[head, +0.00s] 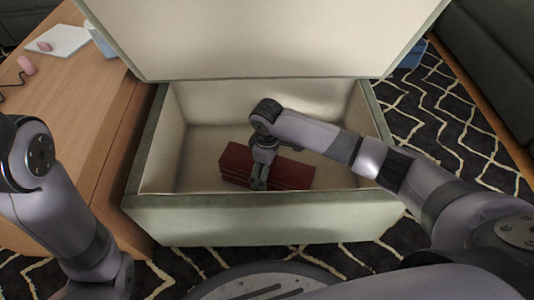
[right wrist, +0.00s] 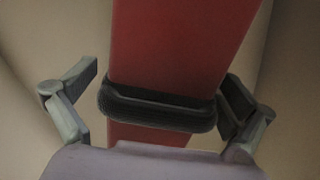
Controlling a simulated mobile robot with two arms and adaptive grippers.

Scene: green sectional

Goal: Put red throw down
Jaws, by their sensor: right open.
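The red throw (head: 238,165) is a folded, layered stack lying on the floor of the open storage ottoman (head: 200,222). My right gripper (head: 260,182) reaches down into the ottoman, at the middle of the throw, and hides part of it. In the right wrist view, the red throw (right wrist: 185,40) runs as a band between the spread fingers of my right gripper (right wrist: 165,95). The fingers are open, one on each side of the band, and I see no grip on it. My left arm shows at the left of the head view, but its gripper does not.
The ottoman's raised lid (head: 260,40) stands over its back edge. A wooden table (head: 85,95) with a white pad and small pink items is close on the left. A dark patterned rug (head: 445,130) lies around. A dark green sofa (head: 495,60) is at the right.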

